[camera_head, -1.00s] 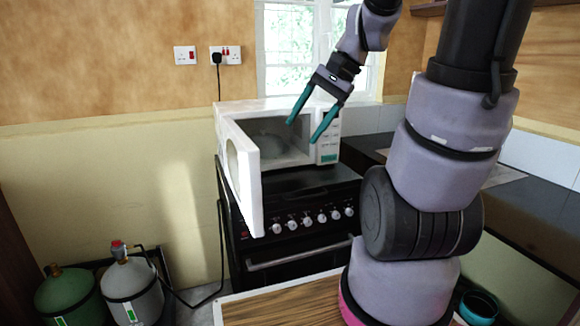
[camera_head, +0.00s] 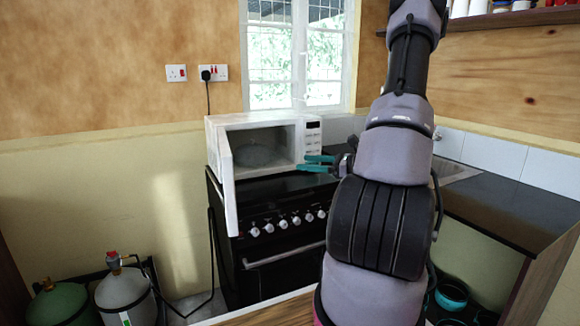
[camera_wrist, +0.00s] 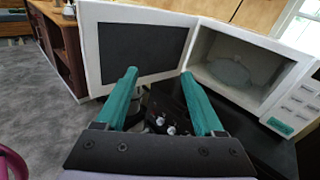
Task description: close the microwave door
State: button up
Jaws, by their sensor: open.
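The white microwave (camera_head: 307,138) stands on top of the black stove, and its cavity with a round plate inside shows. Its door (camera_head: 228,182) is hinged at the left and stands wide open toward the front. In the wrist view the door (camera_wrist: 137,50) shows its dark inner panel at the left, with the open cavity (camera_wrist: 232,65) at the right. My gripper (camera_head: 312,164) is open and empty, with teal fingers pointing left at the right front of the microwave. In the wrist view the gripper (camera_wrist: 160,85) points toward the gap between door and cavity.
The black stove (camera_head: 275,205) with several knobs is under the microwave. A dark counter (camera_head: 500,205) runs along the right. Gas cylinders (camera_head: 128,297) stand on the floor at left. A wooden surface (camera_head: 270,315) is at the front.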

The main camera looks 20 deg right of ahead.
jog(key=d+f+m+t+h, duration=0.2)
jog(key=d+f+m+t, duration=0.1)
jog(key=d, duration=0.2)
jog(key=x, duration=1.1)
jog(key=shift+w+f, duration=0.2)
jog(key=shift+w, duration=0.05)
grip_shut()
jog(key=c, duration=1.1)
grip_release()
jog(key=o, duration=1.1)
